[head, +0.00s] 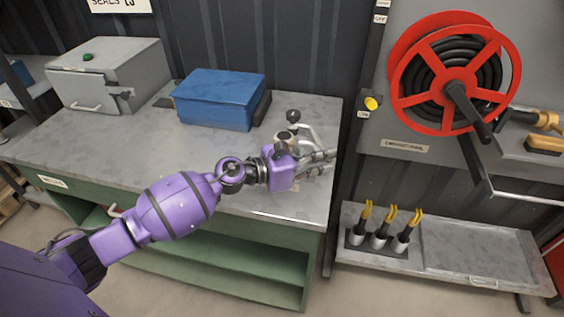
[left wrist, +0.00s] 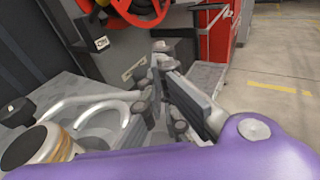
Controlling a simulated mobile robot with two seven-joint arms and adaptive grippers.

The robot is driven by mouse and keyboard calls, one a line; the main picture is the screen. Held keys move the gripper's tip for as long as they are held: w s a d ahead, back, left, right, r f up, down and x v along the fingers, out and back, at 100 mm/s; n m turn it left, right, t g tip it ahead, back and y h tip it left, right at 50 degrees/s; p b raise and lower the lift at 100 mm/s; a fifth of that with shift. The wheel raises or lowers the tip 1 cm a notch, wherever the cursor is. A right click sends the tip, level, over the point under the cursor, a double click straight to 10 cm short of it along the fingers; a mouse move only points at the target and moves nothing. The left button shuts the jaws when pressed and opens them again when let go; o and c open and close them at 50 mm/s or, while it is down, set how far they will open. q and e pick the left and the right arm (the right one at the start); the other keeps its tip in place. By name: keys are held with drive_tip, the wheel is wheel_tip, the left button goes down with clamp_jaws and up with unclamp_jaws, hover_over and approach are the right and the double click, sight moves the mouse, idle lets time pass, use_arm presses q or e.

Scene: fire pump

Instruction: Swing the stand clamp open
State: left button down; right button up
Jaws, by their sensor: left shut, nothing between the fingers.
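The stand clamp shows in the head view as a dark knob (head: 293,116) and a pale curved metal arm (head: 309,133) at the right end of the grey workbench (head: 150,160). My left gripper (head: 326,158) is just right of and in front of it, partly hiding it. In the left wrist view the gripper's fingers (left wrist: 163,85) are shut with nothing between them. The curved metal arm (left wrist: 125,120) lies left of the fingers, with the black knob (left wrist: 16,112) and a brass-coloured part (left wrist: 40,148) further left. Whether the gripper touches the arm I cannot tell. My right gripper is not in view.
A blue box (head: 218,97) and a grey metal box (head: 108,75) stand further back on the bench. Right of the bench are a red hose reel (head: 402,75) and a low shelf (head: 455,250) holding several yellow-tipped tools (head: 390,217). The bench's front middle is clear.

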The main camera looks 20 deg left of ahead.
use_arm(q)
drive_tip(key=w+r+b+x, duration=0.1)
drive_tip(key=x, duration=0.7)
drive_tip(key=shift+w+a, duration=0.2)
idle(0.3)
